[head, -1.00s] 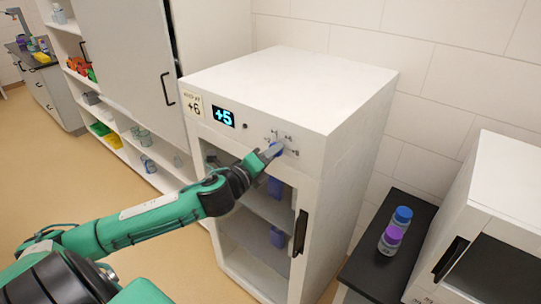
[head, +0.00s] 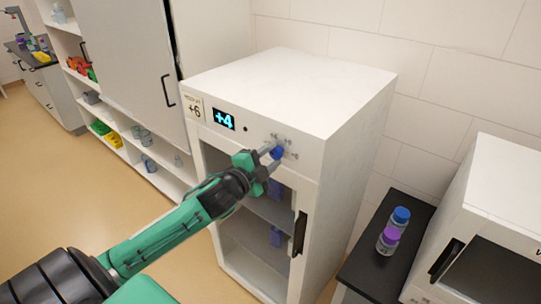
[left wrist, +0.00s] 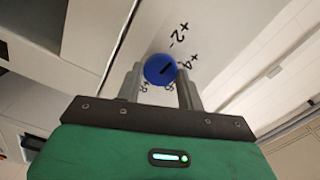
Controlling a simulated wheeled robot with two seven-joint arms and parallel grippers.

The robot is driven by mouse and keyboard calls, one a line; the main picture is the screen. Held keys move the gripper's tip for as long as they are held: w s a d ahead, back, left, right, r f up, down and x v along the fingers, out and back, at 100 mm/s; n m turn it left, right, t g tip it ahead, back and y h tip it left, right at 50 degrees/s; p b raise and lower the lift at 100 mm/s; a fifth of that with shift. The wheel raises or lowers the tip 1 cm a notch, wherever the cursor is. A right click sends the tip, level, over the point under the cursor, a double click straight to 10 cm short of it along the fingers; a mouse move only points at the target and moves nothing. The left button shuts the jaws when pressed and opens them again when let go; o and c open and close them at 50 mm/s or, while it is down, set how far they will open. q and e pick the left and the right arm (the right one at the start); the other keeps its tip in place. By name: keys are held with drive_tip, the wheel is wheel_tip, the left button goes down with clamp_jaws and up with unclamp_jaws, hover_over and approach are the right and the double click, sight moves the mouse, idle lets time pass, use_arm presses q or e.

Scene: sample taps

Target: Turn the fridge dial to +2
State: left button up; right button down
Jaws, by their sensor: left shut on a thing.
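The white fridge (head: 335,165) stands in the middle of the head view. My left gripper (head: 272,154) is shut on the dial. In the left wrist view the blue dial (left wrist: 160,69) sits between the fingers of my left gripper (left wrist: 160,82). A dark pointer line crosses its face, and +2 and +4 marks show above and right of it. My right gripper is not in view.
Below the panel is the fridge's glass door with a black handle (head: 300,232); blue items show inside. A white cabinet (head: 125,60) and shelves stand at left.

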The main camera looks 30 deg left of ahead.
use_arm(q)
drive_tip(key=shift+r+n, duration=0.1)
drive_tip(key=shift+n, duration=0.9)
drive_tip(key=o, duration=1)
drive_tip(key=shift+c, duration=0.2)
drive_tip(key=shift+s+f, duration=0.25)
drive_tip(key=s+a+b, duration=0.1)
drive_tip(key=s+b, duration=0.2)
drive_tip(key=s, duration=1)
drive_tip(key=shift+r, duration=0.15)
drive_tip(key=shift+s+a, duration=0.1)
